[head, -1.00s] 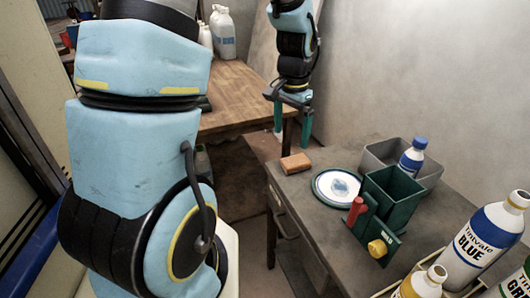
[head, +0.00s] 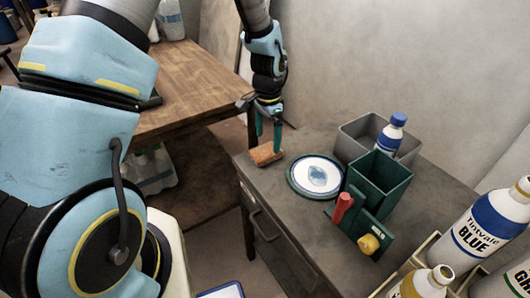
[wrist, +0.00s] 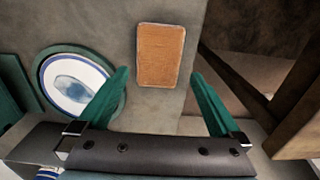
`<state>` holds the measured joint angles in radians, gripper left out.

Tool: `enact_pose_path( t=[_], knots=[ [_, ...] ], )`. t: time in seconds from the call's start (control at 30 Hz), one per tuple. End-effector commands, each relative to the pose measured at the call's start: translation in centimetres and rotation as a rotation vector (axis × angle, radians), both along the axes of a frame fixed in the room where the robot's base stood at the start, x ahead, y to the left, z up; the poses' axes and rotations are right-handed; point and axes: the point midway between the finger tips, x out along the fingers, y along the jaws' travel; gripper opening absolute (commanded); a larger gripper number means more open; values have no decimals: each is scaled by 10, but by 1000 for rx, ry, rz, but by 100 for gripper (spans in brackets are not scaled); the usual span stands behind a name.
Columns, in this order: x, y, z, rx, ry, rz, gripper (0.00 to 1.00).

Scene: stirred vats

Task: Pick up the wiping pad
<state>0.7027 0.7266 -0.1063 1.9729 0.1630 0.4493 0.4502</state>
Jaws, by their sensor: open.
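The wiping pad (head: 266,154) is a small orange-brown block. It lies flat on the grey table near its left back corner. In the wrist view the pad (wrist: 160,55) lies ahead of the fingertips, roughly centred between them. My gripper (head: 268,137) has green fingers and hangs just above the pad in the head view. In the wrist view my gripper (wrist: 157,74) is open with nothing between its fingers. I cannot tell from the head view whether a fingertip touches the pad.
A green-rimmed plate with a blue smear (head: 316,177) lies right of the pad. A wooden table (head: 195,85) stands at the back left, across a gap.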

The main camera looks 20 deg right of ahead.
Motion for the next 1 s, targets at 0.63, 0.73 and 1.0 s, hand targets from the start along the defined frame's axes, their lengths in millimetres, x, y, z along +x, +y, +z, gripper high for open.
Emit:
enact_pose_path(
  t=[0.63, 0.73, 1.0],
  knots=[
    [-2, 3, -40, 0, 0, 1, 92],
    [-2, 3, -40, 0, 0, 1, 81],
    [-2, 3, -40, 1, 1, 1, 50]
  ],
)
